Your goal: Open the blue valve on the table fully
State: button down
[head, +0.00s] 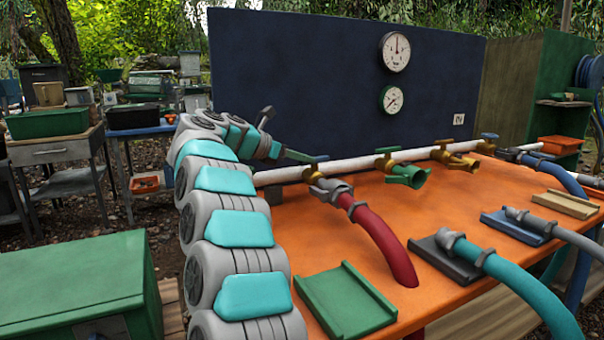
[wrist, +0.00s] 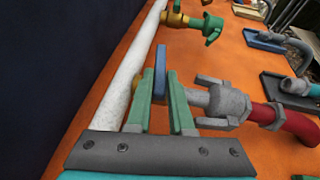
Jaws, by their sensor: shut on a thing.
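A valve with a blue handle (wrist: 160,68) is on the white pipe, at the red hose, in the wrist view. Its handle points up the picture, roughly along the pipe and across the line of the grey coupling (wrist: 229,104). My gripper (wrist: 158,88) has its green fingers on either side of the handle and is shut on it. The handle's near part is hidden between the fingers. In the head view my gripper (head: 298,156) is at this same valve, left of the green valve (head: 402,172). Another bluish-handled valve (head: 489,136) is at the pipe's far right.
The white pipe (head: 283,175) runs along the back of the orange table (head: 450,205), before a dark blue panel (head: 300,70) with two gauges. A green tray (head: 345,300) and several hose ends on mats occupy the front.

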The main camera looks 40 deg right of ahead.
jog(key=t+b, duration=0.1)
jog(key=b, duration=0.1)
jog(key=f+n+t+b, duration=0.1)
jog(key=b, duration=0.1)
jog(key=shift+s+n, duration=0.3)
jog(key=shift+s, duration=0.05)
jog(key=n+t+y, duration=0.1)
jog(key=n+t, duration=0.1)
jog(key=t, duration=0.1)
jog(key=s+r+n+t+y, duration=0.1)
jog(key=n+t, duration=0.1)
jog(key=n, duration=0.1)
jog(key=s+n+t+y+b, duration=0.1)
jog(key=n+t, duration=0.2)
jog(key=shift+s+d+r+t, duration=0.15)
jog(key=shift+s+d+t, duration=0.05)
jog(key=shift+d+t, duration=0.15)
jog(key=n+t+y+p, duration=0.2)
jog(key=shift+s+d+n+p, duration=0.3)
jog(key=shift+s+d+p, duration=0.05)
jog(key=shift+s+d+n+t+y+p, duration=0.1)
jog(key=shift+d+n+t+y+p, duration=0.15)
jog(key=shift+n+t+y, duration=0.25)
jog(key=shift+s+d+n+t+y+p, duration=0.15)
jog(key=shift+n+t+y+p, duration=0.1)
jog(key=shift+n+y, duration=0.4)
jog(key=shift+w, duration=0.1)
jog(key=shift+d+n+t+y, duration=0.25)
jog(key=shift+n+t+y, duration=0.25)
jog(key=shift+n+y, duration=0.5)
